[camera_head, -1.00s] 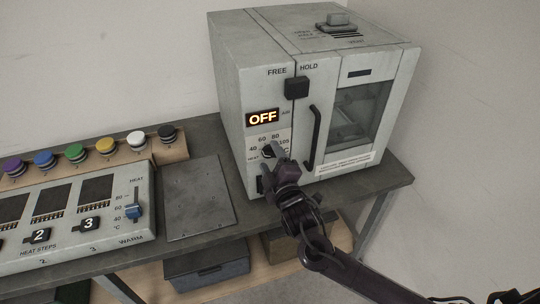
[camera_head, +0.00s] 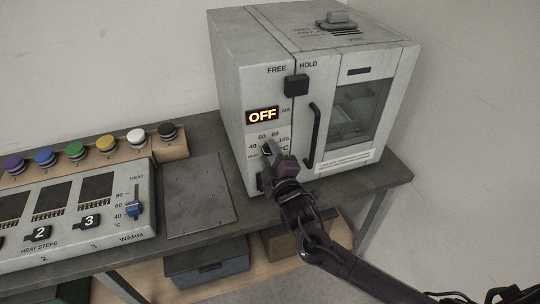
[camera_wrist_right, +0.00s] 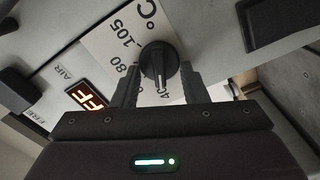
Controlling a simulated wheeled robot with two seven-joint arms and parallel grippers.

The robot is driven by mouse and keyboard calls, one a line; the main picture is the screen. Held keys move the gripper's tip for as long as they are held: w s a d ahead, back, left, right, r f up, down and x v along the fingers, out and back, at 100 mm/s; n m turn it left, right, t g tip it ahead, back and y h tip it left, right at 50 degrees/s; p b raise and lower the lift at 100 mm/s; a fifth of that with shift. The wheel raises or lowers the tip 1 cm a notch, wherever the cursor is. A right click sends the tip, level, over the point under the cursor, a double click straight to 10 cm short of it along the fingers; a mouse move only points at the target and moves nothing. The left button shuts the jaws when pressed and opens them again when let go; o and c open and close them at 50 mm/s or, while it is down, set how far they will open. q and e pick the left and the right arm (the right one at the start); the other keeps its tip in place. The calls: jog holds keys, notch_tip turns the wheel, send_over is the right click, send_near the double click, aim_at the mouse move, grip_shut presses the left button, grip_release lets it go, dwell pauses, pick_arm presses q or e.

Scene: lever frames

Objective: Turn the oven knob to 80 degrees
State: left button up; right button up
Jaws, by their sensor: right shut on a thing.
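The oven (camera_head: 330,80) is a grey box with a glass door on the worktable. Its display (camera_head: 262,115) reads OFF. Below it is the dial plate with the numbers 40, 60, 80 and 105. The black oven knob (camera_wrist_right: 159,62) shows in the right wrist view, with a pale pointer line on the side by the 40. My right gripper (camera_wrist_right: 160,88) is shut on the knob, one finger at each side of it. In the head view the right gripper (camera_head: 275,155) covers most of the knob. My left gripper is not in view.
A black door handle (camera_head: 314,137) stands out just right of the knob, near my right gripper. A heater panel with a blue slider (camera_head: 133,208) and a row of coloured knobs lies left. A bare metal plate (camera_head: 200,195) lies between.

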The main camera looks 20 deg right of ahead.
jog(key=shift+m, duration=0.3)
jog(key=m, duration=0.3)
jog(key=shift+d+r+m, duration=0.1)
jog(key=shift+m, duration=0.3)
jog(key=shift+d+r+m+p, duration=0.15)
jog(key=shift+m+p, duration=0.1)
jog(key=shift+m, duration=1.9)
jog(key=shift+d+f+m+p, duration=0.1)
jog(key=shift+d+m+p, duration=0.15)
jog(key=shift+m, duration=1.95)
jog(key=shift+d+r+m+p, duration=0.1)
jog(key=shift+m+p, duration=0.15)
jog(key=shift+m, duration=1.9)
jog(key=o, duration=1)
jog(key=shift+c, duration=0.2)
